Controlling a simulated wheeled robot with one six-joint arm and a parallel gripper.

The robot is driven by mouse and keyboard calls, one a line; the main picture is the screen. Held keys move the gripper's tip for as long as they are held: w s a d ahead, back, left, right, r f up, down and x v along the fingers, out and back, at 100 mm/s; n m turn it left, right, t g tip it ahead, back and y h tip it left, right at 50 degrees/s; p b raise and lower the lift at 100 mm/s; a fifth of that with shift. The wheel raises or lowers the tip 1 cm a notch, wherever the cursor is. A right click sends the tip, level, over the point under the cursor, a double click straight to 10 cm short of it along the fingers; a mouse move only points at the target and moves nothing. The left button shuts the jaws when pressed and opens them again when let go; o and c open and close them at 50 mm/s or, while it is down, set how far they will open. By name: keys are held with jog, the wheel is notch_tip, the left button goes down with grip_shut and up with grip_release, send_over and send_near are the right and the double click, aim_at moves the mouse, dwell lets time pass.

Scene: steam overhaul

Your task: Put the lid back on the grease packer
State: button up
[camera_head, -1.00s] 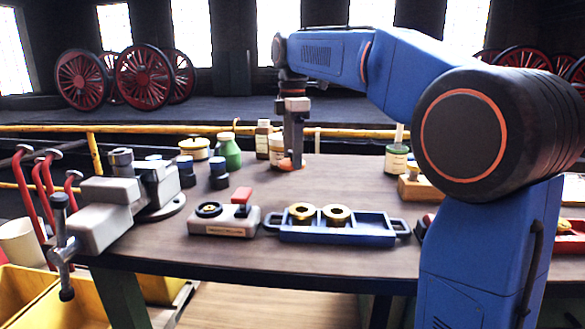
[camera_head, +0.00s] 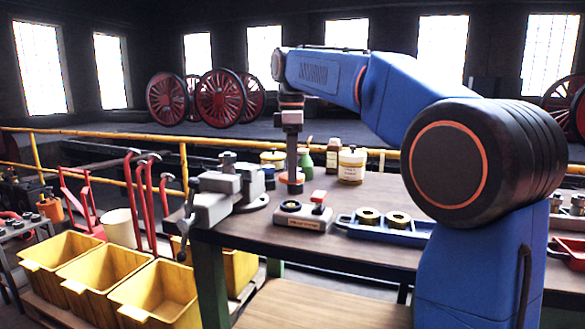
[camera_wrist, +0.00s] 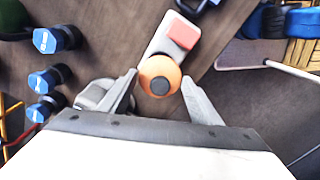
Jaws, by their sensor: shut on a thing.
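My gripper (camera_wrist: 160,90) is shut on a round orange lid (camera_wrist: 160,76) with a dark knob at its centre. In the head view the orange lid (camera_head: 291,178) hangs at the fingertips over the bench. A grey unit (camera_head: 303,218) with a dark round cup at its left end and a red block stands on the bench; it appears to be the grease packer, though its label is too small to read. In the wrist view the lid covers the cup end of the grey unit (camera_wrist: 166,40). In the head view the lid shows above the cup, apart from it.
A grey vise (camera_head: 225,190) stands close to the left. A cream jar (camera_head: 351,166), a green bottle (camera_head: 305,160) and a brown bottle (camera_head: 334,158) stand behind. A blue tray (camera_head: 385,231) with two brass rings lies right of the unit. Yellow bins (camera_head: 145,292) sit lower left.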

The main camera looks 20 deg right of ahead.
jog(key=shift+a+f, duration=0.15)
jog(key=shift+f, duration=3)
jog(key=shift+f, duration=0.2)
jog(key=o, duration=1.6)
jog(key=shift+r, duration=3.55)
